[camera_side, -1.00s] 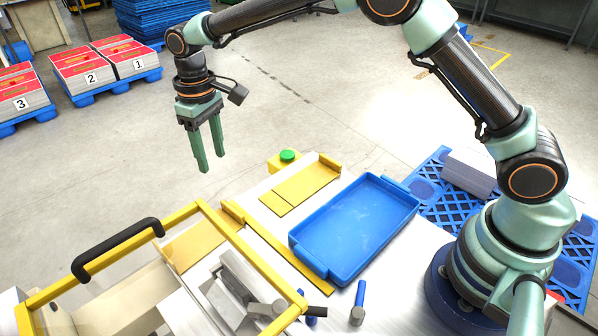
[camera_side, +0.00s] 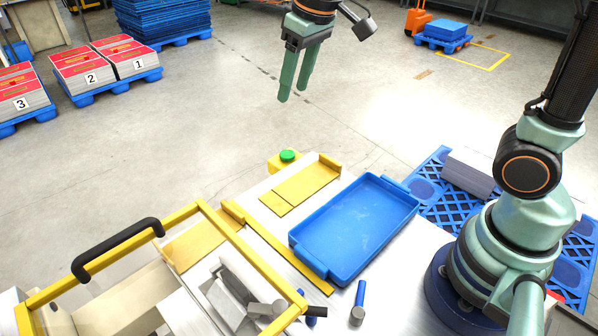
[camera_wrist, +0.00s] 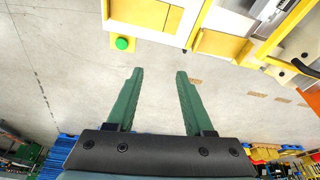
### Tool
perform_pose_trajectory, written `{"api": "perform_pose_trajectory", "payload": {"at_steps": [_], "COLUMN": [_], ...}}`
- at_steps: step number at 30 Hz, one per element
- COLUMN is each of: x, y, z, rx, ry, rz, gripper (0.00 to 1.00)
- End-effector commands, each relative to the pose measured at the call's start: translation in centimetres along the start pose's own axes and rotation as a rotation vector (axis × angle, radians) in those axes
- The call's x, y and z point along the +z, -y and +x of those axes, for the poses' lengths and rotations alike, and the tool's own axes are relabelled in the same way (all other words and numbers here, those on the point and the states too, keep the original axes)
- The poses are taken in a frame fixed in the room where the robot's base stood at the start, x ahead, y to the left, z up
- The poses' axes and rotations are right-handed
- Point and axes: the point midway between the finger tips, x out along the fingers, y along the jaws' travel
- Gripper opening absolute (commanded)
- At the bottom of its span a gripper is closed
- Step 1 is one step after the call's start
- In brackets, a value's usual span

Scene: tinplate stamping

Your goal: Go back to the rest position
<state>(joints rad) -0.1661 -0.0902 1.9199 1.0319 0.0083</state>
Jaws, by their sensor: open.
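My gripper (camera_side: 292,98) is high in the upper middle of the side view, over the bare floor beyond the bench. Its two green fingers are apart with nothing between them. In the wrist view my gripper (camera_wrist: 158,72) also shows open and empty, with floor behind the fingers. Part of my arm runs out of the top of the side view.
An empty blue tray (camera_side: 408,212) sits on the bench beside a yellow plate (camera_side: 302,187) and a green button (camera_side: 287,155). A yellow-framed guard with a black handle (camera_side: 118,249) stands at lower left. Numbered stacks (camera_side: 90,78) lie on pallets at upper left.

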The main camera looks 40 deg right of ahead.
Motion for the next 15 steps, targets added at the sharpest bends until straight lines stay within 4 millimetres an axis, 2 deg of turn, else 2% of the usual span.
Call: {"api": "perform_pose_trajectory", "payload": {"at_steps": [1,6,12,15], "x": [1.2,5.3,9.4,10.7], "y": [-0.8,-2.7,-4.2,-4.6], "z": [-0.9,-2.3,-2.5,-2.2], "rx": [0.006,0.025,0.048,0.056], "ry": [-0.027,-0.1,-0.173,-0.196], "rz": [0.019,0.07,0.12,0.135], "gripper": [0.52,0.52,0.52,0.52]}}
